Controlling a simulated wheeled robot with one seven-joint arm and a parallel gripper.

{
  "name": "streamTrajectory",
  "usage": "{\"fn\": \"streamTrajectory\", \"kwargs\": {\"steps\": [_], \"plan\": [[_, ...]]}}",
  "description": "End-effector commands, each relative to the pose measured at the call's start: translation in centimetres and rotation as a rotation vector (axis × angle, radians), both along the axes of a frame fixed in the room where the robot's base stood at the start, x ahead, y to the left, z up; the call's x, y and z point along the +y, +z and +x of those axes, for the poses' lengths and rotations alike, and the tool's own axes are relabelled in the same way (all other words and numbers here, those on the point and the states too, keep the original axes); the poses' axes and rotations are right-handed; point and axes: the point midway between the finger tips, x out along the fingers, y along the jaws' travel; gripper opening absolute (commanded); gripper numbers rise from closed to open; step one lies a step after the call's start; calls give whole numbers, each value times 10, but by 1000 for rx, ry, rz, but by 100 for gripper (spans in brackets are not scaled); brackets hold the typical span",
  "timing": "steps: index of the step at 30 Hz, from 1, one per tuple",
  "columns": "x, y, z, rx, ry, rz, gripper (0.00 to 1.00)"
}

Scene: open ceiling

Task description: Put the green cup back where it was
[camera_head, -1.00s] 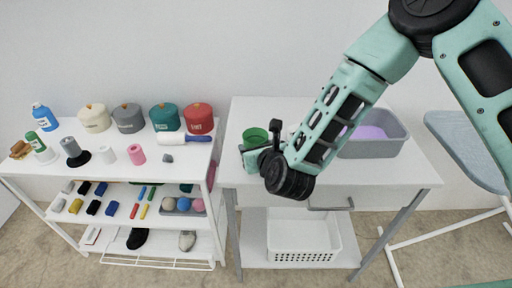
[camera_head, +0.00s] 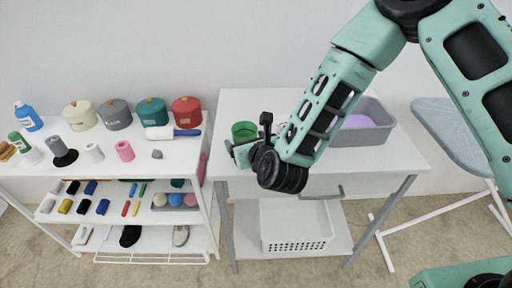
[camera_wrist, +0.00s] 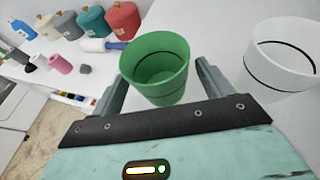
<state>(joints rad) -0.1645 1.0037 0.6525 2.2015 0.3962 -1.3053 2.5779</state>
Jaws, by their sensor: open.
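The green cup (camera_head: 245,130) stands on the white table (camera_head: 236,104) near its left edge. In the wrist view the green cup (camera_wrist: 158,72) is upright and empty, between the two fingers of my gripper (camera_wrist: 157,85). The fingers are apart, one on each side of the cup. I cannot tell whether they touch it. In the head view my gripper (camera_head: 240,150) is at the cup's near side, partly hidden by my wrist.
A white cup (camera_wrist: 282,58) with a dark band stands right of the green one. A grey bin (camera_head: 365,138) with purple contents stands at the table's right. The left shelf (camera_head: 182,152) holds several lidded pots, a roller (camera_head: 173,134) and small items. A white basket (camera_head: 295,240) sits below.

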Motion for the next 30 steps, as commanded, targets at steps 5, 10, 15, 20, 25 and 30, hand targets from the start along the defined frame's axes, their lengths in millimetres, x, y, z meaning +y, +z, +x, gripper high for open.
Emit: {"fn": "streamTrajectory", "kwargs": {"steps": [5, 10, 15, 20, 25, 30], "plan": [[-12, 13, -34, 2, 1, -1, 79], [-22, 27, -65, -1, 3, -2, 79], [-29, 36, -85, 1, 1, -1, 79], [-32, 40, -93, -1, -1, -1, 79], [-33, 41, -94, 0, -1, 0, 79], [-32, 40, -93, 0, -1, -1, 79]]}}
